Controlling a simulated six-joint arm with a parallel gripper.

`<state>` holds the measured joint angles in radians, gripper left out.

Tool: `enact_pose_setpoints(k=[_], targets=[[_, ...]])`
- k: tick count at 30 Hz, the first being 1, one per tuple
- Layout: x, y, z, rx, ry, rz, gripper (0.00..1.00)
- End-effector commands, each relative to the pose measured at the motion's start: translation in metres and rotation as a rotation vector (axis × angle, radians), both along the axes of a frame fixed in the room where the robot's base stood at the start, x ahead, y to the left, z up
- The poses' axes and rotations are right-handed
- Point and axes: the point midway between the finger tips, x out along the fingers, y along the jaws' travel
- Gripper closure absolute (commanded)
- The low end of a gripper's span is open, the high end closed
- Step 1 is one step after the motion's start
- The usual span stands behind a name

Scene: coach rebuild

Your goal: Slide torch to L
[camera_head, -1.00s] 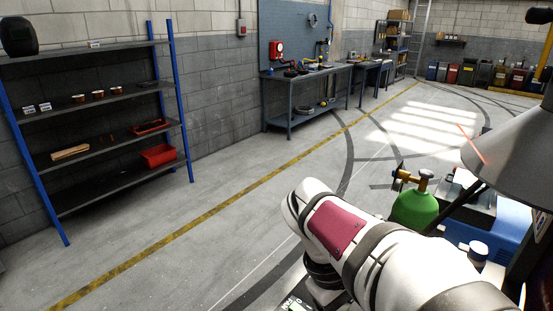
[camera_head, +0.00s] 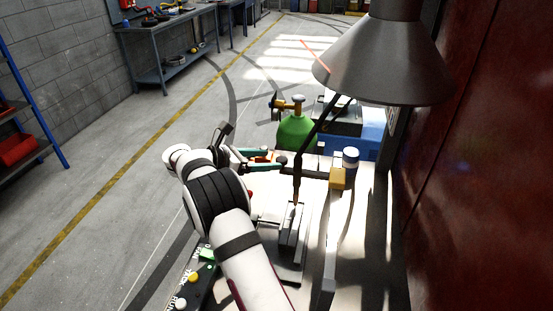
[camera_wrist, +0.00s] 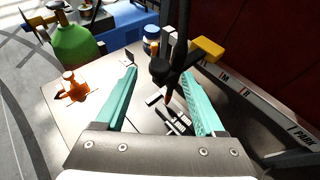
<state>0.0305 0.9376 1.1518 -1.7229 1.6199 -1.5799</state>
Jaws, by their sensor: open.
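The torch (camera_wrist: 161,72) is a dark upright body with a brown pointed tip, hanging above the metal bench top. In the head view the torch (camera_head: 297,186) hangs beside a yellow block (camera_head: 337,178), which also shows in the wrist view (camera_wrist: 207,49). A pale rail (camera_wrist: 272,112) at the right carries the letters L, M, R and PARK. The yellow block appears near the L end; its exact alignment is hard to tell. My gripper (camera_wrist: 157,73) is open, with teal fingers on either side of the torch in the picture. Contact cannot be told.
A green gas bottle (camera_head: 297,131) stands behind the bench, with a blue box (camera_head: 362,143) beside it. An orange fitting (camera_wrist: 74,88) is on the bench top (camera_wrist: 115,125). A grey lamp shade (camera_head: 380,60) hangs overhead. A dark red wall (camera_head: 470,150) closes the right side.

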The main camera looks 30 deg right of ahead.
Motion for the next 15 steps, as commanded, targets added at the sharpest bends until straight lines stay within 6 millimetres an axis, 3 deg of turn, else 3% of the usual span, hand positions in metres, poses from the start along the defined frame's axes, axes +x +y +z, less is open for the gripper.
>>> enact_pose_setpoints(k=[6, 15], targets=[[0.0, -0.032, -0.013, 0.0, -0.001, -0.002, 0.29], [0.0, -0.039, -0.016, 0.001, -0.002, 0.0, 0.29]])
